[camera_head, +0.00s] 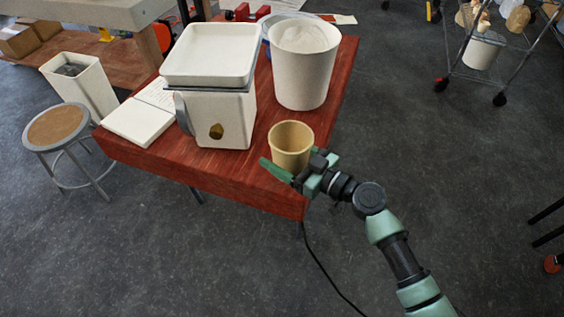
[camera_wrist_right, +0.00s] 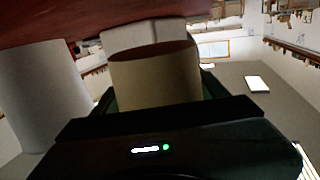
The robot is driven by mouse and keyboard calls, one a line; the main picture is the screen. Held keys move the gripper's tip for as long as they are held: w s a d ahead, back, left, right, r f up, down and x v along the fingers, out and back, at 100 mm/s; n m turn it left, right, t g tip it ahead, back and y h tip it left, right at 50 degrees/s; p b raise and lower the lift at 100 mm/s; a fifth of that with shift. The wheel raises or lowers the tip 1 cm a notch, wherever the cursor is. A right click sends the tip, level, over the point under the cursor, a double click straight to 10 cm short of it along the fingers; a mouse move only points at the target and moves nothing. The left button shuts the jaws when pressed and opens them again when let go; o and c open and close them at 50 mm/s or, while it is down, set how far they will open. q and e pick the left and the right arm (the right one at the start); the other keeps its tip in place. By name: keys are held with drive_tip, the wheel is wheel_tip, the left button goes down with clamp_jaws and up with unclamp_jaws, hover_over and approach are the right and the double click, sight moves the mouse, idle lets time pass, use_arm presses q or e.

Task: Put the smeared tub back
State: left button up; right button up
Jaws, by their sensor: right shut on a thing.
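The tub (camera_head: 291,150) is a small tan round cup, upright and open at the top, at the front right corner of the red table. My right gripper (camera_head: 294,168) reaches in from the lower right and is shut on the tub, with one green finger showing at its near left side. In the right wrist view the tub (camera_wrist_right: 155,82) sits close in front of the gripper. No smear can be made out on it. I cannot tell whether its bottom touches the table. My left gripper is not in view.
On the red table (camera_head: 240,178) stand a white scale (camera_head: 223,110) with a tray on top and a large white bucket (camera_head: 302,72) of pale powder behind the tub. An open notebook (camera_head: 138,122) lies at the left. A stool (camera_head: 55,128) and a bin (camera_head: 85,90) stand left.

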drive_tip(key=shift+f, duration=1.7)
drive_tip(key=shift+f+b, duration=0.2)
drive_tip(key=shift+b, duration=0.3)
drive_tip(key=o, duration=1.8)
drive_tip(key=shift+r, duration=0.1)
drive_tip(key=shift+r+p, duration=0.2)
drive_tip(key=shift+p, duration=0.15)
drive_tip(key=shift+b+v, duration=1.95)
drive_tip(key=shift+v, duration=4.1)
